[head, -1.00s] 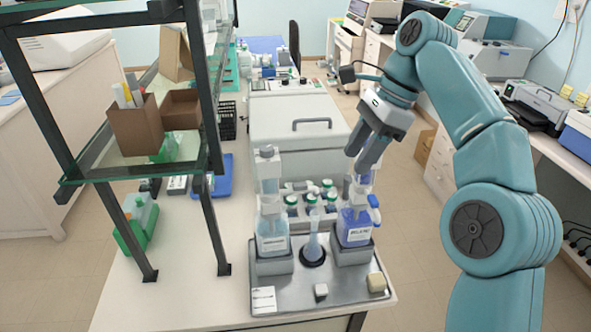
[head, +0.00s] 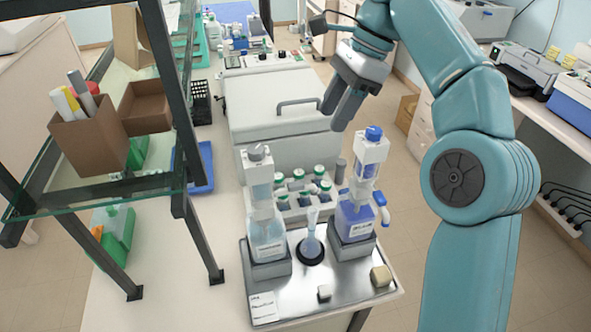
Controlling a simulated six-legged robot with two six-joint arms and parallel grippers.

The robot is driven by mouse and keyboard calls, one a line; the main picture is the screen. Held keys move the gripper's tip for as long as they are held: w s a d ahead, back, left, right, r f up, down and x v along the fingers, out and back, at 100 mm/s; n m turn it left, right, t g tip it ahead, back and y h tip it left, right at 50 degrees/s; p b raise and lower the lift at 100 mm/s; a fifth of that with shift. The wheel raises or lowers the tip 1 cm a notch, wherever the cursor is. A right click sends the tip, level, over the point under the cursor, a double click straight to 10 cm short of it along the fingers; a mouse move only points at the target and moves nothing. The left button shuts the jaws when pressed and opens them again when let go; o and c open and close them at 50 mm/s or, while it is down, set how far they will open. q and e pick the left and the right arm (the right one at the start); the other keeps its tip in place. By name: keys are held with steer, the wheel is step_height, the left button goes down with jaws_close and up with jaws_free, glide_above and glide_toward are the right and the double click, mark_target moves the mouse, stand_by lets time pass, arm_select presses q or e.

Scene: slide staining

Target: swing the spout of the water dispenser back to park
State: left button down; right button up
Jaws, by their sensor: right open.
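Two bottle-top dispensers stand on a steel tray (head: 287,284). The right one (head: 352,220) has a blue cap and holds blue liquid; a blue part like a spout or nozzle (head: 382,204) sticks out on its right side. The left one (head: 266,238) has a grey cap and paler liquid. The labels are too small to read, so I cannot tell which one holds water. My right gripper (head: 341,108) is above and behind the right dispenser, apart from it, empty, its fingers pointing down. My left gripper is not in view.
A small flask (head: 312,242) stands between the dispensers on a dark round base. A rack of green-capped bottles (head: 302,190) is behind them. A glass shelf (head: 100,190) with dark posts stands at left. A cream block (head: 381,275) lies at the tray's right corner.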

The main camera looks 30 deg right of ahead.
steer(key=b, duration=0.3)
glide_toward(298, 184)
steer(key=shift+b+x, duration=0.7)
steer(key=shift+x, duration=0.5)
steer(key=x, duration=0.4)
steer(key=shift+s+d+b, duration=0.15)
steer(key=shift+s+b, duration=0.1)
steer(key=shift+b, duration=0.1)
steer(key=shift+w+a+f, duration=0.25)
steer(key=shift+f, duration=0.2)
steer(key=shift+w+a+f, duration=0.2)
steer(key=shift+f, duration=0.25)
steer(key=shift+w+a+f, duration=0.1)
steer(key=shift+a, duration=0.1)
steer(key=shift+s+d, duration=0.25)
steer(key=shift+s, duration=0.1)
steer(key=shift+c, duration=0.3)
steer(key=shift+w+a, duration=0.15)
steer(key=shift+w, duration=0.1)
jaws_close()
steer(key=shift+s, duration=0.15)
